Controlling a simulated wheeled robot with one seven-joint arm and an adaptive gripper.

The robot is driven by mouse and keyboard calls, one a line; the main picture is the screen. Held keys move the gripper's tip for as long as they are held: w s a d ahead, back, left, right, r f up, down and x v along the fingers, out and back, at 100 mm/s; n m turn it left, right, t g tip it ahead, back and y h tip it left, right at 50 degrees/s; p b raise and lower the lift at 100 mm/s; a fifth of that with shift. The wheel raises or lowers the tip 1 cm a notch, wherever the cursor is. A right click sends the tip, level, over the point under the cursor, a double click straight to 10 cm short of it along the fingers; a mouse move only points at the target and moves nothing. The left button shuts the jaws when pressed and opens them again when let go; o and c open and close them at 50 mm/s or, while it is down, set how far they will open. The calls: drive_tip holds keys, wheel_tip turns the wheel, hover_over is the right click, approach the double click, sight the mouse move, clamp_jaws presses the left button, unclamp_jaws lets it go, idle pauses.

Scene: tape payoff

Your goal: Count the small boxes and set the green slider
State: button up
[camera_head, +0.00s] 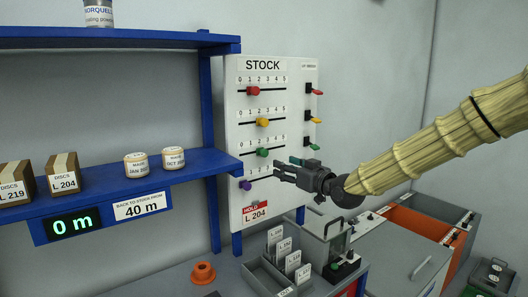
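The green slider (262,152) sits on the third track of the white STOCK board (300,90), near the middle of its 0 to 5 scale; the exact mark is hard to read. My gripper (282,170) is in front of the board, just below and right of the green knob, and hides part of the lowest track. Its dark fingers point left; their gap is unclear and nothing is visibly held. Two brown boxes marked DISCS, L 219 (14,184) and L 204 (63,176), stand on the blue shelf (100,189). The L 219 box is cut by the picture edge.
Red (253,91), yellow (262,122) and purple (246,185) sliders share the board. Coloured levers line its right edge. Two cream tubs (136,163) stand on the shelf. Below are an orange cone-like piece (203,273), a card tray (262,280) and grey bins (400,262).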

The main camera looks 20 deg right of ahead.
sight(266, 153)
drive_tip(key=shift+r+p+x, duration=0.35)
drive_tip(key=shift+p+x, duration=0.3)
drive_tip(key=shift+x, duration=1.2)
drive_tip(key=shift+r+p+x, duration=0.35)
drive_tip(key=shift+p+x, duration=0.25)
drive_tip(key=shift+x, duration=1.25)
drive_tip(key=shift+r+p+x, duration=0.3)
drive_tip(key=shift+p+x, duration=0.35)
drive_tip(key=shift+x, duration=1.25)
drive_tip(key=shift+d, duration=0.2)
drive_tip(key=shift+c, duration=0.3)
drive_tip(key=shift+w, duration=0.1)
clamp_jaws()
